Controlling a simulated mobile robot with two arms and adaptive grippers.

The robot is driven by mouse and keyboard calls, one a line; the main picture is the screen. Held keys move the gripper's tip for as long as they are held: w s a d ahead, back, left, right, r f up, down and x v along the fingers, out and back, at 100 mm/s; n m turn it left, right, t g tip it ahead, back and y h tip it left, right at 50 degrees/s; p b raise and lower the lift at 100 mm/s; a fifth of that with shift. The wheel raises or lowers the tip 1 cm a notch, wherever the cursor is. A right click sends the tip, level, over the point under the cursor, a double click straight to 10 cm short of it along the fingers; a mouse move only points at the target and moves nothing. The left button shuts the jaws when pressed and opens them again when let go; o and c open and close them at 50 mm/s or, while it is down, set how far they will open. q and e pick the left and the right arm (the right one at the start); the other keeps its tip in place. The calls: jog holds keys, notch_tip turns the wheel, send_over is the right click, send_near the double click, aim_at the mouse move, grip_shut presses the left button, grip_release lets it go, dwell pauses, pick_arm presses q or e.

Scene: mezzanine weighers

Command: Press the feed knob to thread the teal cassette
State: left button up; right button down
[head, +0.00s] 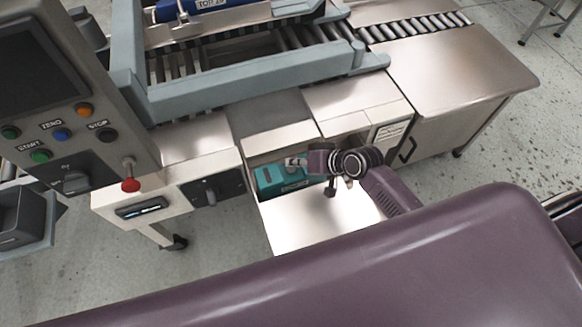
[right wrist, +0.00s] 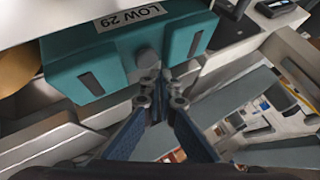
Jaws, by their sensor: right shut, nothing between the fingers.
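The teal cassette (head: 265,180) sits in an open bay low in the front of the weigher. In the right wrist view the cassette (right wrist: 190,42) carries a "LOW 29" label, two dark slots and a grey round knob (right wrist: 148,61) on its front. My right gripper (head: 292,162) is shut and empty in front of the cassette, hiding part of it in the head view. In the right wrist view its fingertips (right wrist: 164,92) are just below and close to the knob. I cannot tell whether they touch it. My left gripper is not in view.
A pale flap (head: 300,225) juts out below the bay. A control panel (head: 70,110) with coloured buttons and a red-tipped lever (head: 130,185) stands at the left. A roller conveyor (head: 415,27) and a metal cabinet (head: 450,80) are at the right.

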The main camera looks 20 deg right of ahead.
aim_at(293, 169)
jog(key=shift+f, duration=0.1)
dwell(0.7)
jog(key=shift+f, duration=0.3)
jog(key=shift+s+f+b, duration=0.1)
jog(key=shift+f+b, duration=0.55)
jog(key=shift+f, duration=0.3)
dwell(1.0)
jog(key=shift+r+p, duration=1.3)
jog(key=shift+r, duration=0.1)
notch_tip(293, 169, up, 5)
jog(key=p, duration=0.5)
